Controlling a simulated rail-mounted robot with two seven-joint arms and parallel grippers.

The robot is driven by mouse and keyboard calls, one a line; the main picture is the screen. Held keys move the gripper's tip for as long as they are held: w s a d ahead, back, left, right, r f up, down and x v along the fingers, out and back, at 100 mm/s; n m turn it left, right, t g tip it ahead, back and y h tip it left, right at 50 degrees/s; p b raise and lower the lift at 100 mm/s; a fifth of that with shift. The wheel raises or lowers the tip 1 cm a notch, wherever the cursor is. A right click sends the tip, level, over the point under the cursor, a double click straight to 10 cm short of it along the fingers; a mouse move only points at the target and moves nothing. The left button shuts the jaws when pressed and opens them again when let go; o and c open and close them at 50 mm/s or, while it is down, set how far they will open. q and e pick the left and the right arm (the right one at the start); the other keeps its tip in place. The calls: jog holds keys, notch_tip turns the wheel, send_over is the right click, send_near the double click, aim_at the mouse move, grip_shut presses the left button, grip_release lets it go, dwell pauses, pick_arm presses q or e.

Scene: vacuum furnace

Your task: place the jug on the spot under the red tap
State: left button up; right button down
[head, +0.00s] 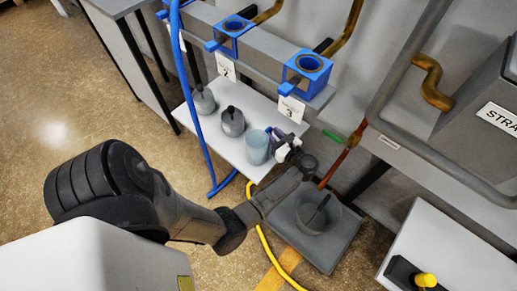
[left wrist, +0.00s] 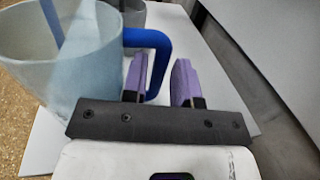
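The jug (head: 257,148) is a translucent pale-blue vessel standing upright on a white shelf. In the left wrist view the jug (left wrist: 75,60) fills the left side, and its blue handle (left wrist: 158,62) points toward my fingers. My left gripper (head: 281,141) is beside the jug on its handle side. In the left wrist view its purple fingers (left wrist: 160,80) are apart, with the handle between them and a gap at the right finger. A reddish pipe (head: 341,162), seemingly the red tap, slants down over a grey tray (head: 340,238). My right gripper is out of view.
A grey round vessel (head: 318,214) stands on the grey tray. Two grey lidded containers (head: 232,121) stand left of the jug on the white shelf (head: 270,105). Blue funnel-like fittings (head: 308,68) are above. A blue hose (head: 196,110) and a yellow hose (head: 262,235) run nearby.

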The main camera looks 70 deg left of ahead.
pick_arm(q)
jog(key=shift+s+a, duration=0.15)
jog(key=shift+a, duration=0.55)
grip_shut()
jog(key=shift+d, duration=0.1)
